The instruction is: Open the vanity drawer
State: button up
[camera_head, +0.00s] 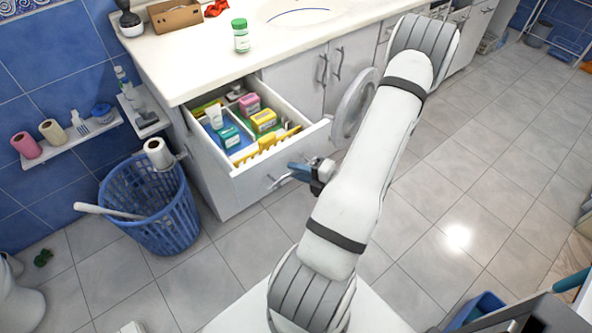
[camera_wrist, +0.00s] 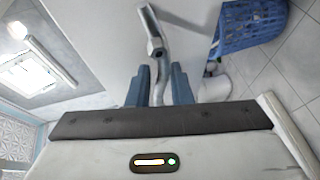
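The vanity drawer (camera_head: 250,183) is pulled out from the white vanity, so its contents show from above. Its metal handle (camera_head: 279,181) is on the front panel. My gripper (camera_head: 297,170) is at the right part of this handle in the head view. In the wrist view the handle (camera_wrist: 153,42) runs down between the two blue fingers of my gripper (camera_wrist: 161,84), which look closed around it. The exact finger contact is partly hidden.
Small boxes, a tube and yellow items lie in the drawer. A blue basket (camera_head: 150,212) stands on the floor at left. A round white door (camera_head: 355,105) is open behind my arm. A green-capped bottle (camera_head: 241,38) stands on the countertop (camera_head: 190,62).

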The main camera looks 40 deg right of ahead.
jog(key=v, duration=0.7)
jog(key=shift+s, duration=0.1)
dwell(0.4)
jog(key=w+a+r+n+g+y, duration=0.1)
jog(key=a+r+n+g, duration=0.4)
jog(key=n, duration=0.4)
jog(key=w+a+r+n+g+y+p, duration=0.1)
jog(key=a+r+n+g, duration=0.25)
jog(key=a+n, duration=0.45)
jog(key=w+a+r+n+g+y, duration=0.1)
jog(key=a+r+n+g, duration=0.4)
jog(key=n, duration=0.6)
jog(key=a+r+n+h, duration=0.3)
jog(key=r+n+h, duration=0.1)
jog(key=n, duration=0.7)
jog(key=a+r+n+t+h+p, duration=0.1)
jog(key=a+r+n+h, duration=0.2)
jog(key=n, duration=0.9)
notch_tip(320, 180, up, 3)
jog(key=shift+s+a+r+h, duration=0.25)
jog(key=shift+s+h, duration=0.2)
jog(key=shift+h, duration=0.45)
